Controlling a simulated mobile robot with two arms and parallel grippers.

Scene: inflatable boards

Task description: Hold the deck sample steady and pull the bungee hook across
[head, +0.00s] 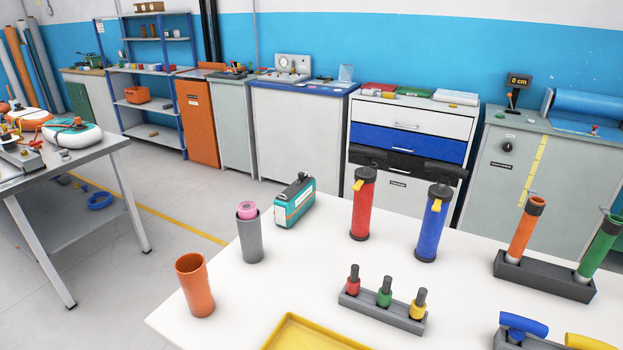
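Neither of my grippers shows in the head view. I cannot pick out the deck sample or the bungee hook with certainty. On the grey bench at the left, a rounded white and teal piece with an orange top (72,136) lies near the back. A similar orange and white piece (30,118) lies behind it, with thin cords or straps around it. Small red parts lie in front of these, too small to make out. The left edge of the picture cuts off part of this bench.
A white table (300,262) fills the front, holding an orange cup (195,285), grey cup (249,235), teal box (295,203), red cylinder (363,207), blue cylinder (433,226) and racks. Open floor (172,262) separates it from the grey bench (115,150). Cabinets line the wall.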

